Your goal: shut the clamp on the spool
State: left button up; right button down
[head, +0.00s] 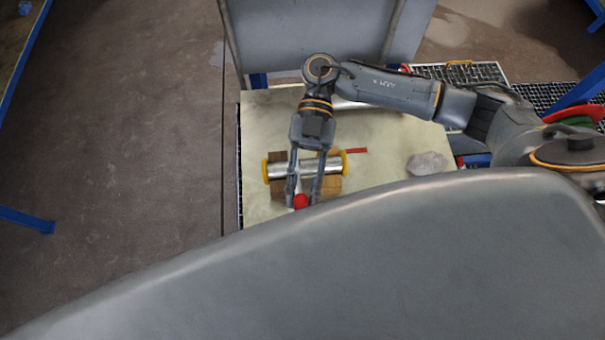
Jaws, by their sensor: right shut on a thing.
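The spool (322,166) is a shiny metal tube with yellow rings at both ends. It lies crosswise on wooden blocks (328,185) on a pale table top. My right gripper (303,203) reaches over the spool from its far side, its two fingers crossing above the tube. Its fingertips are closed around a red ball knob (301,201) on the near side of the spool. The clamp itself cannot be made out clearly; the fingers hide part of the spool and whatever the knob joins. My left gripper is not in view.
A red strip (355,150) lies just right of the spool. A crumpled grey cloth (428,163) lies at the table's right. Another metal cylinder (350,104) shows behind, partly under my arm. A grey panel (310,35) stands at the back. My own grey body hides the near side.

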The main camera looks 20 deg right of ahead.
dwell(0.3)
jog(key=c, duration=1.1)
grip_release()
jog(key=shift+c, duration=0.2)
jog(key=v, duration=1.2)
jog(key=shift+w+f, duration=0.1)
